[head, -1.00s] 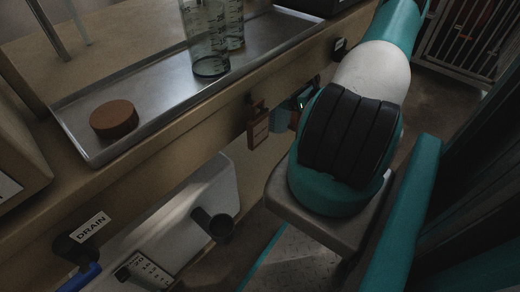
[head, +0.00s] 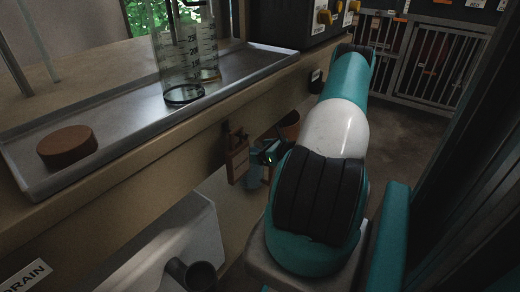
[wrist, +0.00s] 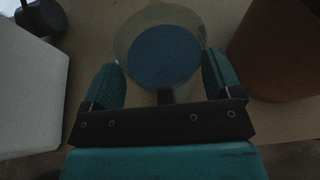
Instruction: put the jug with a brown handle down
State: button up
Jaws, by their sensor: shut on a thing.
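The jug (wrist: 165,52) is in the wrist view, seen from above, with a clear rim and blue inside. Its brown handle (wrist: 166,96) lies between the fingers of my gripper (wrist: 165,88), which is shut on it. In the head view, my gripper (head: 266,153) is low beside the bench front, mostly behind my arm. A bluish part of the jug (head: 255,177) shows just below it. I cannot tell whether the jug's base touches the surface beneath.
A terracotta pot (wrist: 280,45) stands close right of the jug; it shows in the head view (head: 290,126). A white basin (wrist: 28,95) is at left. The bench's metal tray (head: 120,142) holds a brown disc (head: 67,147) and clear measuring cylinders (head: 183,75).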

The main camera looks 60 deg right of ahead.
notch_tip(320, 180, down, 2)
jog(key=shift+f+b, duration=0.1)
jog(key=shift+b, duration=0.3)
jog(key=o, duration=1.7)
jog(key=p+v, duration=0.5)
jog(key=v, duration=0.7)
jog(key=shift+a, duration=0.1)
